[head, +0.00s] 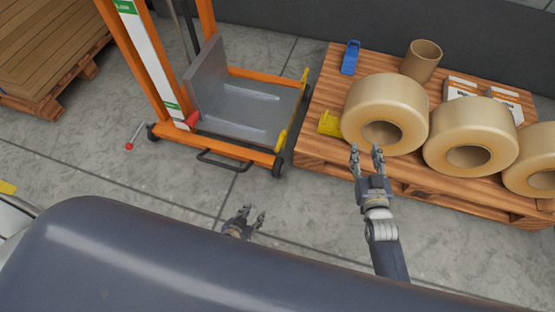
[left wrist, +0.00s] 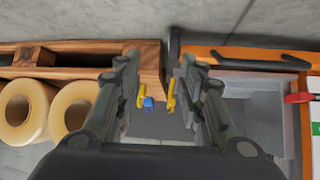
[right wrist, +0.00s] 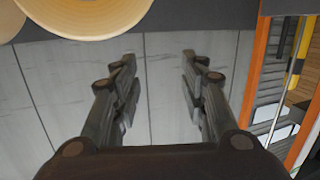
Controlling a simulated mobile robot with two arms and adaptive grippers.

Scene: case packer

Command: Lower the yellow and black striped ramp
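I cannot make out a yellow and black striped ramp in any view. My left gripper (head: 248,214) is low in the middle of the head view, over the floor, partly hidden by my dark rounded body. Its fingers are apart and empty in the left wrist view (left wrist: 158,85). My right gripper (head: 367,151) is in front of the pallet's near side, close to the leftmost tape roll in the picture. Its fingers are spread with nothing between them in the right wrist view (right wrist: 160,75).
An orange lift stacker (head: 235,148) with a grey platform (head: 235,105) stands left of a wooden pallet (head: 310,150). The pallet carries large tape rolls (head: 360,100), a cardboard tube (head: 421,60), and blue (head: 350,58) and yellow (head: 329,123) tools. Stacked boards (head: 45,40) lie upper left.

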